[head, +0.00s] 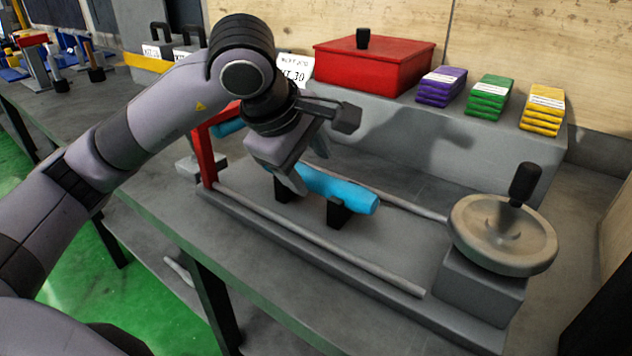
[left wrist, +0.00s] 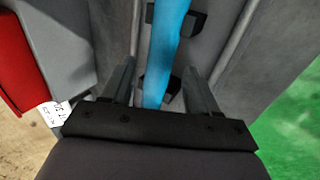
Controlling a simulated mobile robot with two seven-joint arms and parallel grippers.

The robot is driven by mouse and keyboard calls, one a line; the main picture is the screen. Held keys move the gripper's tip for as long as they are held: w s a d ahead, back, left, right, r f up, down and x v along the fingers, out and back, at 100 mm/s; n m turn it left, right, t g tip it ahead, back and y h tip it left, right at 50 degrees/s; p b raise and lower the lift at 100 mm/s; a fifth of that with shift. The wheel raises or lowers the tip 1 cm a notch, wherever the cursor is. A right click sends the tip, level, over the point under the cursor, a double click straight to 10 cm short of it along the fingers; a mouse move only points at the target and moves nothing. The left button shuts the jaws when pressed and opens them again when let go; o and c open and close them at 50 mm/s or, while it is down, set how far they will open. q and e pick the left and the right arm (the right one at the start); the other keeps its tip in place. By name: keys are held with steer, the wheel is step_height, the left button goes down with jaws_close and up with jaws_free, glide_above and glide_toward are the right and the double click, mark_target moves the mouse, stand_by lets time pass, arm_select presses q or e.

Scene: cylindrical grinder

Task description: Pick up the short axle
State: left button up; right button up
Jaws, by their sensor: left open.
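A blue cylinder (head: 343,190), which looks like the short axle, lies on two black supports (head: 338,214) on the grinder bed. My left gripper (head: 298,182) is at its left end in the head view, pointing down and partly hiding that end. In the left wrist view the axle (left wrist: 166,50) runs between the two open fingers (left wrist: 158,85), apart from both as far as I can see. Another blue piece (head: 228,127) shows behind my left arm by the red upright. My right gripper is not in view.
The grinder has a red upright (head: 205,158), two rails (head: 330,243) and a handwheel (head: 502,235) at the right. A red box (head: 374,65) and purple, green and yellow stacks (head: 490,97) stand on the grey ledge behind. Green floor (head: 165,300) lies in front.

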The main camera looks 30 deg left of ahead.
mark_target(315, 177)
arm_select(q)
steer(key=shift+x, duration=1.55)
jaws_close()
steer(key=shift+r, duration=0.1)
